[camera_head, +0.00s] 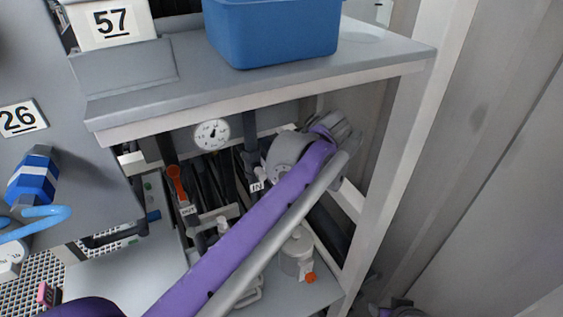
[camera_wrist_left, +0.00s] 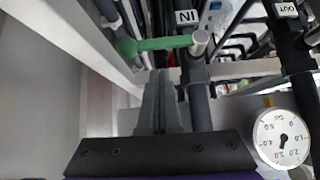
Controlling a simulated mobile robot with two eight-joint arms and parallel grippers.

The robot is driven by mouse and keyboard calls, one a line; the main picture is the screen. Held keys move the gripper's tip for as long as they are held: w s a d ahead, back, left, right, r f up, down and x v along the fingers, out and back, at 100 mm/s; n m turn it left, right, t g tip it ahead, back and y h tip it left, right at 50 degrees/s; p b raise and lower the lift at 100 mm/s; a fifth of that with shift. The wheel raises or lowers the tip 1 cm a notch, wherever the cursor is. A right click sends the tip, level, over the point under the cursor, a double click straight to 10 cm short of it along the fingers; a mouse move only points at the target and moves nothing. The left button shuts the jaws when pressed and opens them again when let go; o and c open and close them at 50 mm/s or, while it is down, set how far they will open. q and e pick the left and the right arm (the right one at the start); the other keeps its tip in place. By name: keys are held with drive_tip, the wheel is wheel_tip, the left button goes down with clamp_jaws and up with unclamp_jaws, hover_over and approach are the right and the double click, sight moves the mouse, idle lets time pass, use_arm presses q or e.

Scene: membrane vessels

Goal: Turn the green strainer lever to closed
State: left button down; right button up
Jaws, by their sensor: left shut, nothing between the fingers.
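The green strainer lever (camera_wrist_left: 160,44) shows in the left wrist view, lying nearly level across the picture. Its right end meets a pale pivot (camera_wrist_left: 200,42) on a dark pipe below an IN label (camera_wrist_left: 187,17). My left gripper (camera_wrist_left: 160,78) is shut and empty, its fingertips just below the lever in that view. I cannot tell whether they touch it. In the head view my purple left arm reaches under the shelf, and I cannot make out the lever there.
A pressure gauge (camera_head: 212,134) hangs under the grey shelf (camera_head: 270,82), and an orange lever (camera_head: 175,182) sits left of my arm. A blue bin (camera_head: 272,35) stands on the shelf. A white frame post (camera_head: 385,170) and pipes crowd the space.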

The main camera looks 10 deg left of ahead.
use_arm(q)
drive_tip(key=a+r+v, duration=0.1)
drive_tip(key=v, duration=1)
drive_tip(key=s+a+f+m+h, duration=0.2)
drive_tip(key=s+a+f, duration=0.2)
drive_tip(key=f, duration=0.5)
drive_tip(key=s+a+f+m+h, duration=0.1)
drive_tip(key=s+a+f, duration=0.3)
drive_tip(key=s+f, duration=0.5)
drive_tip(key=s+a+f+m+h, duration=0.2)
drive_tip(key=s+a+f+m, duration=0.2)
drive_tip(key=s+f, duration=0.3)
wheel_tip(320, 180, down, 3)
drive_tip(key=shift+a+r+g+h, duration=0.25)
drive_tip(key=shift+a+g+h, duration=0.05)
drive_tip(key=shift+a, duration=0.05)
